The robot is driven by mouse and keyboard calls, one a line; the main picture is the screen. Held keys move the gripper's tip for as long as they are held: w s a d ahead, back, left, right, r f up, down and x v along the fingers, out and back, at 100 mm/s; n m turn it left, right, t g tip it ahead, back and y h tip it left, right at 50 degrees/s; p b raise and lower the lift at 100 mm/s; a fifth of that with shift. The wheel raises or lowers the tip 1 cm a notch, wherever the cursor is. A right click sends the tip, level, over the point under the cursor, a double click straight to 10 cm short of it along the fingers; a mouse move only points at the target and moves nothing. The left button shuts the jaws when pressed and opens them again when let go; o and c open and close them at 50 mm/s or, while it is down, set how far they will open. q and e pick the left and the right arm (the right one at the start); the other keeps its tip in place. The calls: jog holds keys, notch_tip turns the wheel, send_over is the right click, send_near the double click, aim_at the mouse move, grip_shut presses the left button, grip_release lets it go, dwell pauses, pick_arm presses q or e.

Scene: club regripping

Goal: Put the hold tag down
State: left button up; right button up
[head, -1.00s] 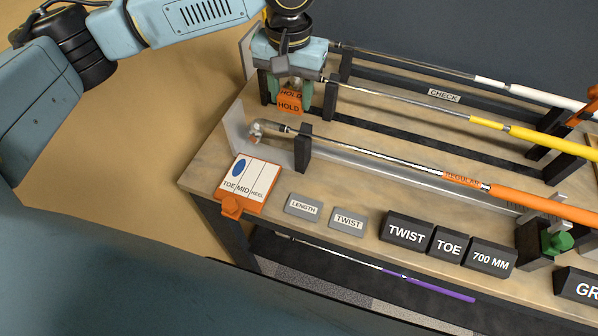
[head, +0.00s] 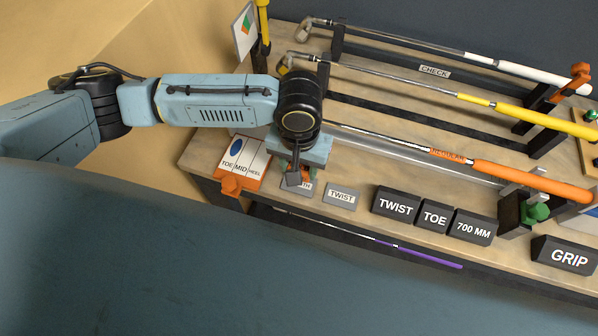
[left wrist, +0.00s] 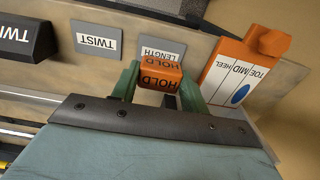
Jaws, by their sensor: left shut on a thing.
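The orange hold tag (left wrist: 160,76) shows in the left wrist view between the two green fingers of my left gripper (left wrist: 160,84). The gripper is shut on it. The tag is in front of the grey LENGTH plate (left wrist: 171,50) in that view; I cannot tell whether it touches the bench. In the head view my left gripper (head: 292,180) is over the front left part of the bench, partly covering the LENGTH plate, and the tag is hidden there. My right gripper is not in view.
An orange-and-white TOE/MID/HEEL board (head: 243,163) is just left of the gripper. The TWIST plate (head: 342,196) and black TWIST block (head: 396,204) are to the right. The orange-gripped club (head: 520,180) lies behind, with yellow (head: 545,118) and white (head: 530,72) clubs farther back.

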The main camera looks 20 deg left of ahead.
pick_arm(q)
jog(key=shift+f, duration=1.8)
jog(key=o, duration=1)
jog(key=shift+f, duration=0.1)
jog(key=shift+c, duration=0.2)
notch_tip(320, 180, up, 12)
jog(key=shift+r+p, duration=0.15)
jog(key=shift+p, duration=0.35)
